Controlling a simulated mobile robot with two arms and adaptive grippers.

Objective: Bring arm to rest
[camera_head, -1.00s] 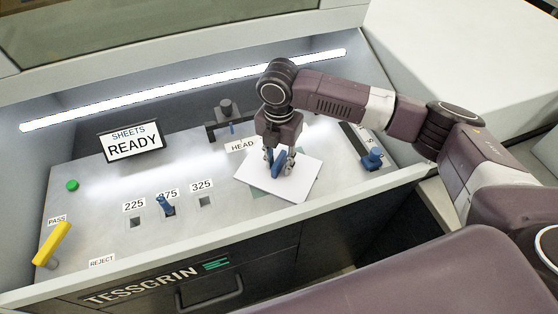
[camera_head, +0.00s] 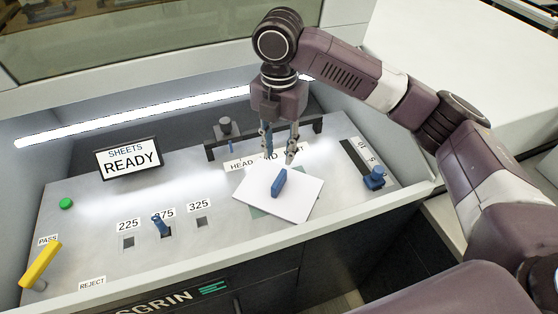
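My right gripper (camera_head: 279,155) hangs pointing down above the panel, its two fingers apart and nothing between them. Below it a white sheet stack (camera_head: 295,205) lies askew on the panel, over a greenish patch that shows at its edges. A small blue block (camera_head: 279,182) lies on the white sheets, apart from the fingertips. My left gripper is not in view.
A sign (camera_head: 128,158) reads SHEETS READY. A blue knob (camera_head: 375,177) sits on the right scale. A dark frame (camera_head: 225,130) stands behind the sheets.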

